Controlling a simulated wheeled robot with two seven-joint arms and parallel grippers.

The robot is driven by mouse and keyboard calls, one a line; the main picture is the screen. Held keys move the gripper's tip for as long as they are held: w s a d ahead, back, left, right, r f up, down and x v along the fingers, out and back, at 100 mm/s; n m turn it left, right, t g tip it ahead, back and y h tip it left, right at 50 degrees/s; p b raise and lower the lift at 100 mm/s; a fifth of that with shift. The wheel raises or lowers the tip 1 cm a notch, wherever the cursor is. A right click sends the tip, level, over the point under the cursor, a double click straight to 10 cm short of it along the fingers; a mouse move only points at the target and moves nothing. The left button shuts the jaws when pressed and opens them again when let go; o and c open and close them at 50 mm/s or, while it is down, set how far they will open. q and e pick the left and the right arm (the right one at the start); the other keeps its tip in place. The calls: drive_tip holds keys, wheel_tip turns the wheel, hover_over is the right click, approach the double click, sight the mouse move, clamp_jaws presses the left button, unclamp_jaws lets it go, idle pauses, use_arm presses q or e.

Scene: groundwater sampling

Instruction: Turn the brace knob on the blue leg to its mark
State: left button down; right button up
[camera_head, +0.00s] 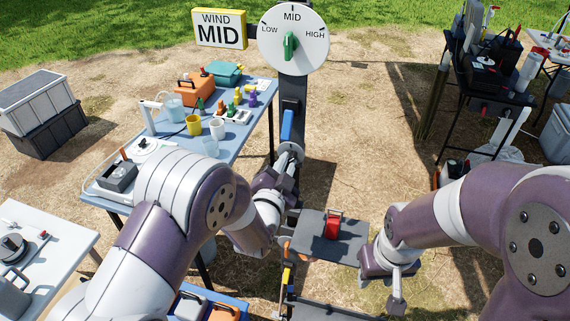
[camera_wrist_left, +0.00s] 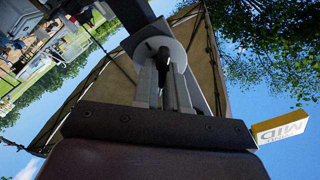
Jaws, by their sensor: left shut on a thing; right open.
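A grey post (camera_head: 292,90) carries a blue strip (camera_head: 287,124), which appears to be the blue leg's marking. Just below it is the brace knob, a pale round disc (camera_head: 291,149), partly covered by my left gripper (camera_head: 285,168). In the left wrist view my left gripper (camera_wrist_left: 163,75) has both fingers up against the grey disc (camera_wrist_left: 150,44), shut on its grip part. The knob's mark cannot be made out. My right gripper (camera_head: 396,285) is open and empty at the lower right, apart from the post, beside a dark shelf.
A wind dial (camera_head: 293,40) with a green pointer at MID tops the post, beside a WIND MID sign (camera_head: 219,29). A red object (camera_head: 333,226) sits on the dark shelf (camera_head: 345,250). A blue table (camera_head: 180,150) with cups and cases stands left.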

use_arm(q)
drive_tip(key=shift+r+m+p, duration=0.1)
drive_tip(key=shift+m+p, duration=1.4)
drive_tip(key=shift+m, duration=11.5)
drive_tip(key=c, duration=1.1)
unclamp_jaws()
